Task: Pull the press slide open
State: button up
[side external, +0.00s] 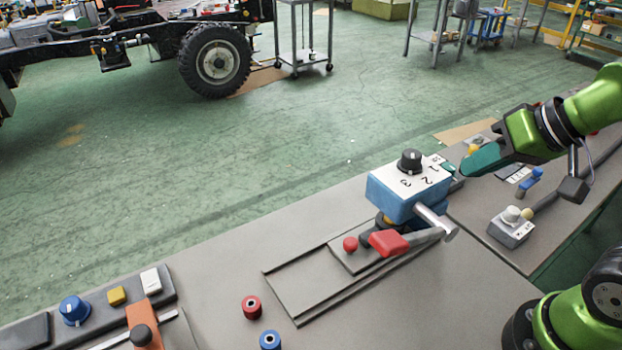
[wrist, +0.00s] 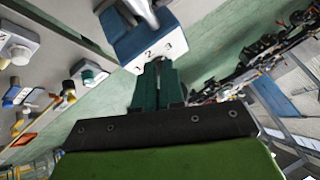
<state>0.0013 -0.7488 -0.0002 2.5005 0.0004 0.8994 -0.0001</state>
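The press (side external: 395,195) is a blue block with a black dial and a white top face marked with numbers. It stands at the back end of a flat grey slide track (side external: 300,285) on the bench. A small plate with a red ball knob (side external: 350,244) sits in the track beneath it. A red grip (side external: 388,242) and a metal lever (side external: 435,222) are beside the block. My gripper (side external: 470,165) is right of and above the block, apart from the knob. In the wrist view my gripper's teal fingers (wrist: 159,68) are together and empty, pointing toward the blue block (wrist: 148,38).
A control panel (side external: 100,310) is at the lower left. Another bench at the right holds a switch box (side external: 511,228) and cables. The track's near part is clear.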

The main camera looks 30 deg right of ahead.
aim_at(351, 241)
jog(key=shift+o, duration=1.3)
jog(key=shift+w+f, duration=0.1)
jog(key=shift+f, duration=0.3)
jog(key=o, duration=0.5)
jog(key=w+a+g, duration=0.1)
jog(key=w+f+n+g, duration=0.1)
jog(key=shift+w+a+f+n+h, duration=0.1)
jog(key=shift+w+a+n+h, duration=0.2)
jog(key=shift+a, duration=0.05)
jog(key=shift+o, duration=0.4)
jog(key=w+a+n+g, duration=0.1)
jog(key=n, duration=0.2)
jog(key=w+a+f+n+g, duration=0.1)
jog(key=w+a+n, duration=0.1)
jog(key=n, duration=0.1)
jog(key=w+a+n, duration=0.1)
jog(key=n, duration=0.3)
jog(key=shift+w+a+f+g+h, duration=0.25)
jog(key=shift+w+a+g+h, duration=0.05)
jog(key=shift+w+a+g, duration=0.1)
jog(key=w+a+n+g, duration=0.1)
jog(key=w+a+n, duration=0.15)
jog(key=n, duration=1.05)
jog(key=w+a+n+g, duration=0.15)
jog(key=a+n, duration=0.25)
jog(key=n, duration=0.8)
jog(key=shift+h, duration=0.4)
jog(key=f, duration=1.6)
jog(key=shift+w+a+f, duration=0.15)
jog(key=shift+w, duration=0.25)
